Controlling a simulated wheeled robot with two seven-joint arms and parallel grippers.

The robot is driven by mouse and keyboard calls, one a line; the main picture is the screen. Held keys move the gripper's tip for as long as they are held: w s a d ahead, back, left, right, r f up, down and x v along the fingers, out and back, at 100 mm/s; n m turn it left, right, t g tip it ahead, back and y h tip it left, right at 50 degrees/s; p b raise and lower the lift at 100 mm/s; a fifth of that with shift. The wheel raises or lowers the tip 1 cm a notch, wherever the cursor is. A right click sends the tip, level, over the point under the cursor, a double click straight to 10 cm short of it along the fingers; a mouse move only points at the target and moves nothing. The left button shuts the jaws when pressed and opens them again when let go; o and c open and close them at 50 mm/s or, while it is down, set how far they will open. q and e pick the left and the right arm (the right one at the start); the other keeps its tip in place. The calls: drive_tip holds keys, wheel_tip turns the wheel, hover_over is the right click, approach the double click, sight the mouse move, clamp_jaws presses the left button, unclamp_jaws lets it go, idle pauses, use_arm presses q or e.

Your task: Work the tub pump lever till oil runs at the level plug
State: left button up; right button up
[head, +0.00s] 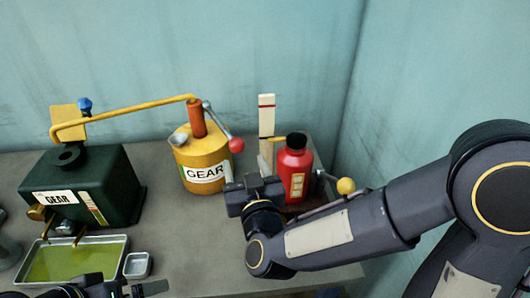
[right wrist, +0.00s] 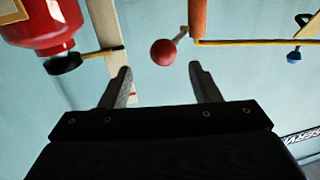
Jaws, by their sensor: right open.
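The yellow tub (head: 204,165) labelled GEAR stands on the bench with an orange pump column (head: 197,117). Its grey lever (head: 215,118) slopes down right to a red knob (head: 236,145). A yellow pipe (head: 125,108) runs left from the pump to the dark green gear case (head: 85,185). Brass fittings (head: 38,212) are on the case's front; whether oil runs there is too small to tell. My right gripper (head: 254,186) is open and empty, below the knob in the head view. In the right wrist view the red knob (right wrist: 163,52) shows beyond the fingertips, apart from them. My left gripper (head: 135,289) is partly cut off at the bottom.
A tray (head: 120,243) with yellow-green liquid lies before the case, beside a small metal dish (head: 137,265). A red bottle (head: 294,168) with a black cap and an upright pale post (head: 266,118) stand close to my right gripper. Bench front centre is clear.

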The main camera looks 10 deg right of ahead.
sight(237, 148)
drive_tip(key=w, duration=0.2)
drive_tip(key=w+a, duration=0.1)
drive_tip(key=w, duration=0.2)
drive_tip(key=w+p, duration=0.1)
drive_tip(key=w, duration=0.2)
drive_tip(key=shift+a+f, duration=0.35)
drive_tip(key=shift+f, duration=0.05)
